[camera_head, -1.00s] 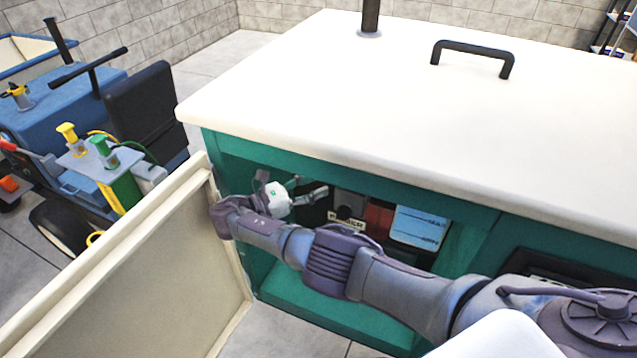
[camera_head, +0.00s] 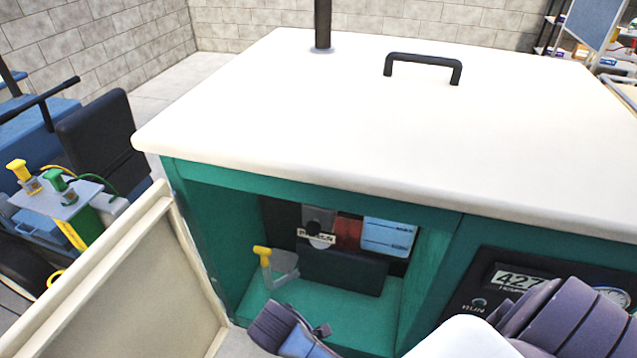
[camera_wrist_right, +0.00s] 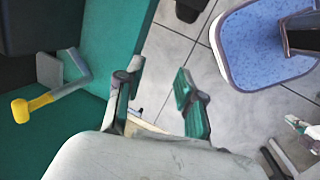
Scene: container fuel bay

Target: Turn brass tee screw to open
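I see no part that I can surely name as the brass tee screw. A yellow-ended grey lever (camera_head: 263,258) stands inside the open green bay, on the left of its floor. The lever also shows at the left of the right wrist view (camera_wrist_right: 50,98). My right gripper (camera_wrist_right: 158,75) is open, with nothing between its fingers. It is outside the bay, to the right of the lever in the wrist view and apart from it. In the head view my right arm comes in low in front of the bay. My left gripper is not in view.
The cream door (camera_head: 120,295) stands open left of the bay. A cream top (camera_head: 330,130) with a black handle (camera_head: 423,62) overhangs it. A cart at left carries yellow (camera_head: 20,170) and green (camera_head: 57,182) tee-shaped knobs. A display panel (camera_head: 520,278) is at right.

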